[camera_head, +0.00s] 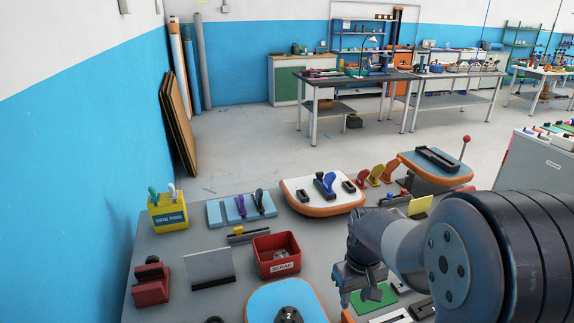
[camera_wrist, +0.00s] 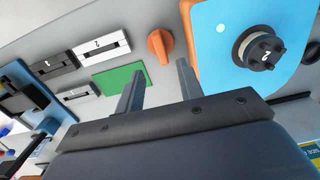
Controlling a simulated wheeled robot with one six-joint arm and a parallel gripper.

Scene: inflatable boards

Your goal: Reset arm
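My gripper (camera_head: 362,282) hangs over the right part of the grey workbench (camera_head: 180,235) in the head view, with my arm reaching in from the right edge. In the wrist view my gripper (camera_wrist: 160,82) has its two fingers apart with nothing between them. Beyond the fingertips lie an orange knob-like piece (camera_wrist: 160,46) and a green pad (camera_wrist: 118,79). The green pad (camera_head: 374,298) also shows beside my gripper in the head view. My arm hides part of the bench's right side.
A blue board with a black dial (camera_head: 288,314) is at the front. A red SCRAP bin (camera_head: 277,255), a grey upright plate (camera_head: 210,268), a yellow bin (camera_head: 168,212) and a white board with orange rim (camera_head: 312,206) stand around. Open floor (camera_head: 255,150) lies behind the bench.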

